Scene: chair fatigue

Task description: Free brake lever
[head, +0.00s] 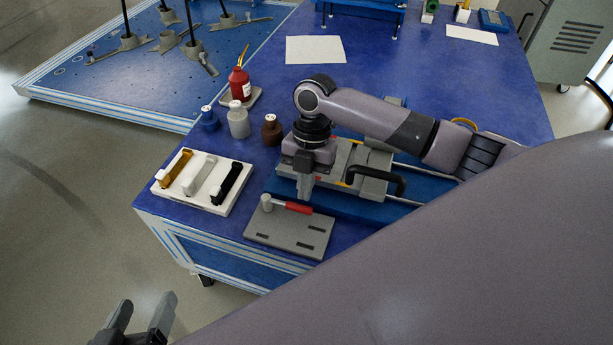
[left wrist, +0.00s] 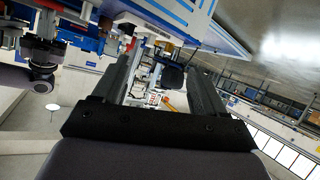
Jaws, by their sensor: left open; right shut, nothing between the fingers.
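A lever with a red grip (head: 298,208) lies on a grey slotted plate (head: 285,237) at the table's near edge, beside a short pale post; I cannot tell for sure that it is the brake lever. A grey fixture with a black handle (head: 384,179) stands on a blue base just behind it. My right gripper (head: 305,191) points down, shut and empty, above the near left end of the fixture, close to the red grip; contact cannot be told. My left gripper (head: 140,325) is open and empty, low at the left, off the table; its fingers show in the left wrist view (left wrist: 162,88).
A white tray (head: 225,205) with yellow, white and black pieces lies left of the plate. A blue bottle (head: 208,118), a white bottle (head: 238,121), a brown bottle (head: 271,130) and a red bottle (head: 240,84) stand behind it.

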